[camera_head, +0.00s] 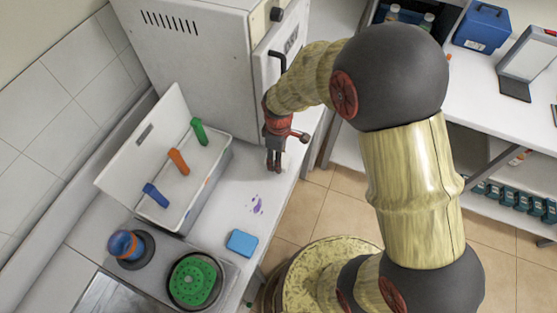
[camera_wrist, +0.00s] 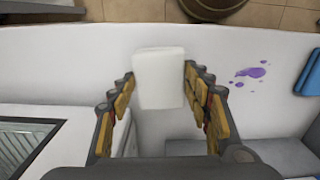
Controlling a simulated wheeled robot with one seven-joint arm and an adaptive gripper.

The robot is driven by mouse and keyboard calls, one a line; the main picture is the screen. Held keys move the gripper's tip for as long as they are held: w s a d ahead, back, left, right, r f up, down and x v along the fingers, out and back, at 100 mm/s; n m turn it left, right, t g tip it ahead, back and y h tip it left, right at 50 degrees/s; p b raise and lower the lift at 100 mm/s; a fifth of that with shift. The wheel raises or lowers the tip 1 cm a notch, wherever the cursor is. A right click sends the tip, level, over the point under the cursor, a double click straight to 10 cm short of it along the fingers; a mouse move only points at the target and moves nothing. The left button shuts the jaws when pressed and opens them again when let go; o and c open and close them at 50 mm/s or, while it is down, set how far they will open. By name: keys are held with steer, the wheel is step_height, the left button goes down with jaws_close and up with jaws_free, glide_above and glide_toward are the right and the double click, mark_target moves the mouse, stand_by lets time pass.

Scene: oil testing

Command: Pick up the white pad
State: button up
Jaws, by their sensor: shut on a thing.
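The white pad (camera_wrist: 160,82) is a small pale block seen between the two fingers of my gripper (camera_wrist: 159,76) in the wrist view. The fingers are shut on its sides. In the head view my gripper (camera_head: 274,164) points down over the white counter (camera_head: 250,180), beside the large grey-white machine. The pad (camera_head: 285,161) shows there only as a small pale patch by the fingertips, mostly hidden. I cannot tell whether it touches the counter or hangs just above it.
Purple stains (camera_head: 256,204) and a blue sponge (camera_head: 241,243) lie on the counter. An open white box (camera_head: 222,160) holds blue, orange and green pieces. A green round item (camera_head: 194,281) sits at the front. The machine (camera_head: 205,60) stands close behind my gripper.

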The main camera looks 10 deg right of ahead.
steer(key=s+a+r+p, duration=0.1)
steer(key=s+a+r, duration=0.1)
steer(key=s+r, duration=0.7)
steer(key=s, duration=0.5)
steer(key=shift+r+p, duration=0.3)
steer(key=shift+r, duration=0.05)
steer(key=shift+a, duration=0.1)
